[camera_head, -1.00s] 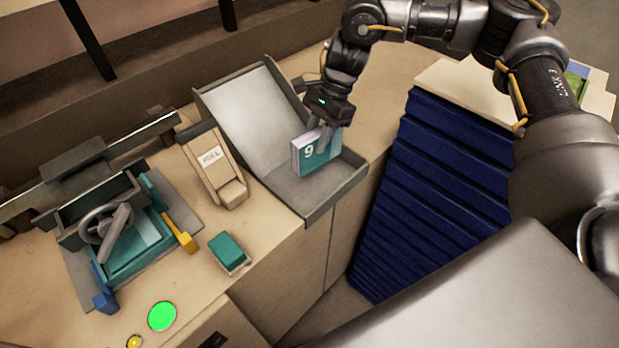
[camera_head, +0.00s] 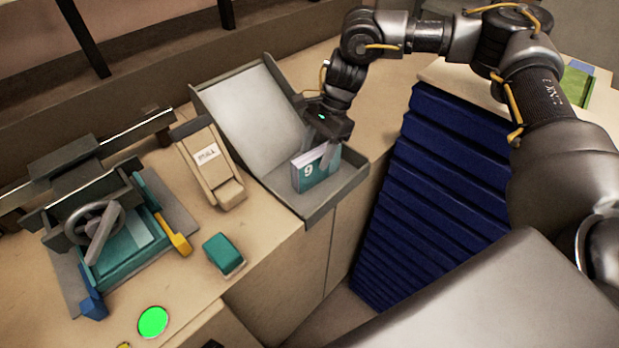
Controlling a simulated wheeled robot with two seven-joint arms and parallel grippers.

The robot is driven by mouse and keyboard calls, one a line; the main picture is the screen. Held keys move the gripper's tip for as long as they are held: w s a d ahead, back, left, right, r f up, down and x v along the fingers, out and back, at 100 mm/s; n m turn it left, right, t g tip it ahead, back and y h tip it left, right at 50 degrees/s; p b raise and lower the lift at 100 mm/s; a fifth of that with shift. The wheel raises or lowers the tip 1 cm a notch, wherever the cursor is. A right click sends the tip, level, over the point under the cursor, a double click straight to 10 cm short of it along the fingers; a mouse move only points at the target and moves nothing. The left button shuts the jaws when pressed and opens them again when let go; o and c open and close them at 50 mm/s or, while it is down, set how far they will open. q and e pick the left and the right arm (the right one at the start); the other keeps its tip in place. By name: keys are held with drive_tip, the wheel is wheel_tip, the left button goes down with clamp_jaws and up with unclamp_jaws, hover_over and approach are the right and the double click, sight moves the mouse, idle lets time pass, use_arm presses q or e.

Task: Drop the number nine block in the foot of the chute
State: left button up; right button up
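The number nine block (camera_head: 309,175) is a teal, book-like block with a white 9 on its face and pale page-like edges. It stands upright at the foot of the grey chute (camera_head: 322,205), inside the raised rim, and appears to touch or nearly touch the floor there. My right gripper (camera_head: 328,157) reaches down from above with its fingers around the block's upper right part and looks shut on it. The far finger is mostly hidden by the block. My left gripper is not in view.
Left of the chute stands a beige lever labelled PULL (camera_head: 207,156). A teal block (camera_head: 223,254) lies near the counter edge. A press-like device with a wheel (camera_head: 95,222) and a lit green button (camera_head: 153,322) are further left. Blue pleated panels (camera_head: 430,190) stand right.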

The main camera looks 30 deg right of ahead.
drive_tip(key=shift+w+d+r, duration=0.15)
drive_tip(key=shift+d+r, duration=0.05)
drive_tip(key=shift+r, duration=0.15)
drive_tip(key=b+v, duration=0.2)
drive_tip(key=v, duration=0.6)
drive_tip(key=shift+d+r, duration=0.1)
drive_tip(key=shift+r, duration=0.3)
drive_tip(key=shift+d+r+b, duration=0.2)
drive_tip(key=shift+r+b, duration=0.1)
drive_tip(key=shift+r, duration=0.25)
